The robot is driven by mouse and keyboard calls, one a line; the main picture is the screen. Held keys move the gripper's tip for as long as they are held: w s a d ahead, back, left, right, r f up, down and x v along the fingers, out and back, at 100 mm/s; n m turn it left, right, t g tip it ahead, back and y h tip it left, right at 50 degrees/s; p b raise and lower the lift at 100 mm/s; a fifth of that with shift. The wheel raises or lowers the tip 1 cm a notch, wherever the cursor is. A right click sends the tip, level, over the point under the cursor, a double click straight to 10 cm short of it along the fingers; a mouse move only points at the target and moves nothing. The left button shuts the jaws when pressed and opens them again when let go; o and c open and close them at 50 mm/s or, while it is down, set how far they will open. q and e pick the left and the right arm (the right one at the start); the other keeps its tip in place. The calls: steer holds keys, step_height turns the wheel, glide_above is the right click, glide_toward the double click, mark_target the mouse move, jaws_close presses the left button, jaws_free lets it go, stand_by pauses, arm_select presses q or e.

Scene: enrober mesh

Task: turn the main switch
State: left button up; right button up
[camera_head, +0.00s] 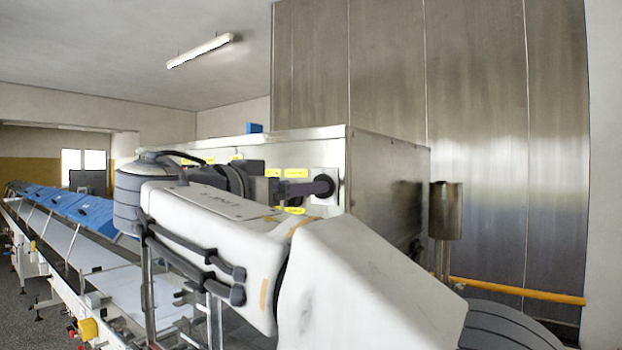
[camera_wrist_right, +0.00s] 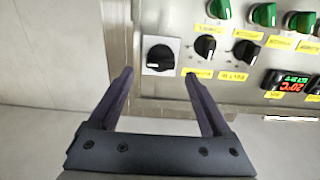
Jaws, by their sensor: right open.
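The main switch, a black rotary knob (camera_wrist_right: 160,57) on a pale square plate, is on the steel control panel in the right wrist view. A light pointer mark shows on the knob. My right gripper (camera_wrist_right: 158,76) is open and empty, with its two dark purple fingers below and to either side of the knob. I cannot tell whether either finger touches it. In the head view my right gripper (camera_head: 304,189) reaches along the panel, and its fingers partly hide the switch area. My left gripper is not in view.
In the head view, a steel cabinet (camera_head: 385,185) and a conveyor with blue covers (camera_head: 95,212) flank my arm.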

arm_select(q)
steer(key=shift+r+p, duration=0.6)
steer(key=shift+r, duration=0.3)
arm_select(e)
steer(key=shift+x, duration=2.15)
jaws_close()
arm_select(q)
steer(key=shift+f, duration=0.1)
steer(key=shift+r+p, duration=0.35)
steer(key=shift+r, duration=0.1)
arm_select(e)
steer(key=shift+w+a+f+n, duration=0.1)
steer(key=shift+n, duration=4.4)
steer(key=shift+a+f+n, duration=0.1)
steer(key=shift+n, duration=4.4)
